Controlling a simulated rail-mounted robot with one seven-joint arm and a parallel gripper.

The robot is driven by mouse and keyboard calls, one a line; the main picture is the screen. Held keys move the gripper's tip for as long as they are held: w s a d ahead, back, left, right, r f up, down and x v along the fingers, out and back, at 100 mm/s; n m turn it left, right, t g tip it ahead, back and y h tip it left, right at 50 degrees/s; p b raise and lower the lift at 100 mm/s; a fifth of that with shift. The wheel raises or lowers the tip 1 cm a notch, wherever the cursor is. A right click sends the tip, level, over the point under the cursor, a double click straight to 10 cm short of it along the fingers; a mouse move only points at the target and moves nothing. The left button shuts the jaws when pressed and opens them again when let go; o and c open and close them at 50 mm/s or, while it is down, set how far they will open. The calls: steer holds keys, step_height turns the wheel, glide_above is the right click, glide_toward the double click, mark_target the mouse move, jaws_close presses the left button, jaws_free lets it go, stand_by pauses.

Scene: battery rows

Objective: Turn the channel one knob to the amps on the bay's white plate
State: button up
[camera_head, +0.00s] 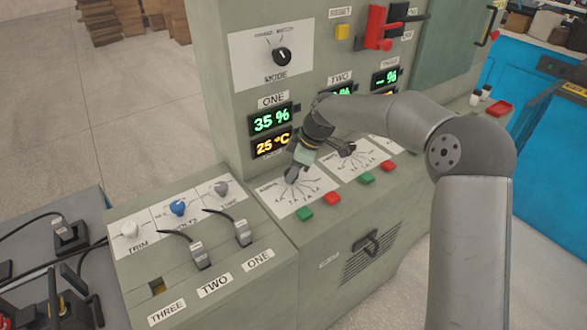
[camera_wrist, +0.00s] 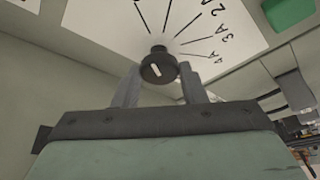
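The channel one knob (camera_wrist: 158,66) is a small black knob with a short white mark, below a white dial plate (camera_wrist: 95,22) in the wrist view. Black lines fan out from it; 2A, 3A and 4A are readable. My gripper (camera_wrist: 160,78) is open, with one finger on each side of the knob; contact cannot be told. In the head view my gripper (camera_head: 292,174) is at the channel one dial plate (camera_head: 292,206) and hides the knob. Small white plates marked THREE, TWO (camera_head: 215,285) and ONE (camera_head: 258,260) are at lower left; no amps are readable there.
Channel one displays (camera_head: 271,131) read 35 % and 25 °C. A green button (camera_head: 304,214) and a red button (camera_head: 332,198) lie just before the dial. Channel two's dial plate (camera_head: 362,165) is close on the right. TRIM, VOLTS and another knob stand left.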

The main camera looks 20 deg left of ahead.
steer(key=shift+f+m+b, duration=0.1)
steer(key=shift+m+b, duration=0.2)
steer(key=shift+s+m+t+b, duration=0.1)
steer(key=shift+m+t+b, duration=0.5)
steer(key=shift+m+b, duration=0.4)
steer(key=shift+m+t+h+b, duration=0.3)
steer(key=shift+m+t+b, duration=0.25)
steer(key=shift+m, duration=0.95)
steer(key=o, duration=1)
steer(key=shift+c, duration=0.2)
